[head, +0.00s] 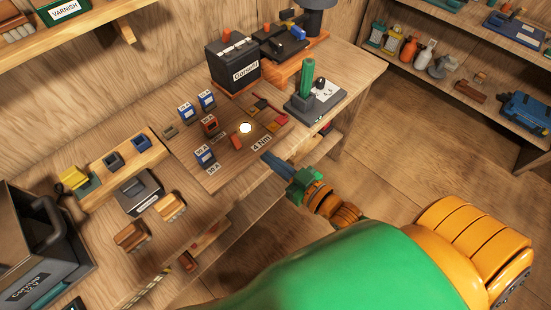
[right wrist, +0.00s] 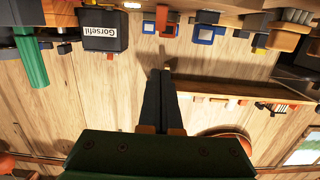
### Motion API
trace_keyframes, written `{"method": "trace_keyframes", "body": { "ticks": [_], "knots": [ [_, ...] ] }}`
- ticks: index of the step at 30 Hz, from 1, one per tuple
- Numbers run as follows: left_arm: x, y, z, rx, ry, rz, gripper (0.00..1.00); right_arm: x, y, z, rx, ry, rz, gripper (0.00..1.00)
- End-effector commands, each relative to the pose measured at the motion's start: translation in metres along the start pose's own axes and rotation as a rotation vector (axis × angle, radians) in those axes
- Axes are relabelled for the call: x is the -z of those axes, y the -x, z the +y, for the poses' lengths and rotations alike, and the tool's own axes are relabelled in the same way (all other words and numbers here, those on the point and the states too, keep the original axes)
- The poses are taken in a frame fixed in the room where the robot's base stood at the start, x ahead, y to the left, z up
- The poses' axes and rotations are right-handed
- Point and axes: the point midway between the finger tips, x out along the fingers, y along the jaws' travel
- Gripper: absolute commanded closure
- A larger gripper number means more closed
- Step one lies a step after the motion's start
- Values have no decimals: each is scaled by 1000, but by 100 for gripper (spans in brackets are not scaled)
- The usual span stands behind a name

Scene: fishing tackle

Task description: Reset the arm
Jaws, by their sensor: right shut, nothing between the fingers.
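My right gripper (head: 268,158) reaches in from the lower right in the head view, its dark fingers by the front edge of the wooden workbench (head: 240,195). In the right wrist view the fingers (right wrist: 161,75) lie together, shut, with nothing held between them. My green and orange right arm fills the lower right of the head view. My left gripper is not in view.
Near the right fingers lies a board (head: 218,173) with several small blue and red parts and a white disc. A black labelled box (head: 231,65) and a green-handled tool (head: 307,78) stand behind. A dark toolbox (head: 40,235) is at left. Open floor lies to the right.

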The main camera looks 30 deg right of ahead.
Motion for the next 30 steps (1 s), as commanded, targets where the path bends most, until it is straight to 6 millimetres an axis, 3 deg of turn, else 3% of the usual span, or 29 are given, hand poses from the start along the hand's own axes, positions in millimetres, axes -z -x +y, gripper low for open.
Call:
{"method": "trace_keyframes", "body": {
  "ticks": [5,17,20,23,25,27,30],
  "knots": [
    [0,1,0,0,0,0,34,4,11,0,0,0,0,100],
    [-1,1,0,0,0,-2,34,4,11,0,0,0,1,100],
    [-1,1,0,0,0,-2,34,-11,11,4,-15,1,-38,100],
    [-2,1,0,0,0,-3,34,-75,19,18,-75,4,-211,100],
    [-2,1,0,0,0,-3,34,-144,38,26,-127,-1,-408,100],
    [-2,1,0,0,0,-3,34,-213,70,24,-163,-16,-623,100],
    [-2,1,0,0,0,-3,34,-291,130,5,-177,-44,-921,100]
  ]
}}
